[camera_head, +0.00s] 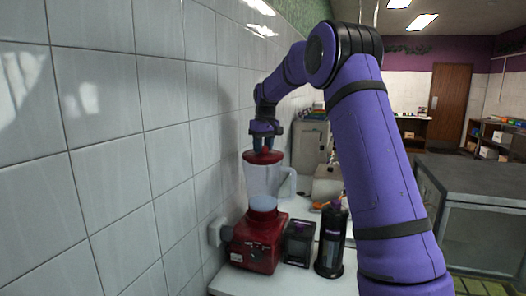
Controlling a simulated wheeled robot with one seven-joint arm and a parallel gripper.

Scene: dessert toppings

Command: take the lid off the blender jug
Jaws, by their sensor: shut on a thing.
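The blender stands on the white counter close to the tiled wall. Its clear jug (263,185) is upright on a dark red base (257,243), with a handle on its right side. The red lid (262,158) sits at the top of the jug; at this size I cannot tell whether there is a gap between them. My gripper (263,146) points down from above and is shut on the lid's raised middle. The fingertips partly hide that knob.
Two dark containers, a short one (299,243) and a taller one (331,240), stand just right of the blender base. A pale boxy appliance (308,150) is behind. The tiled wall (110,150) is close on the left. The counter's front (300,284) is clear.

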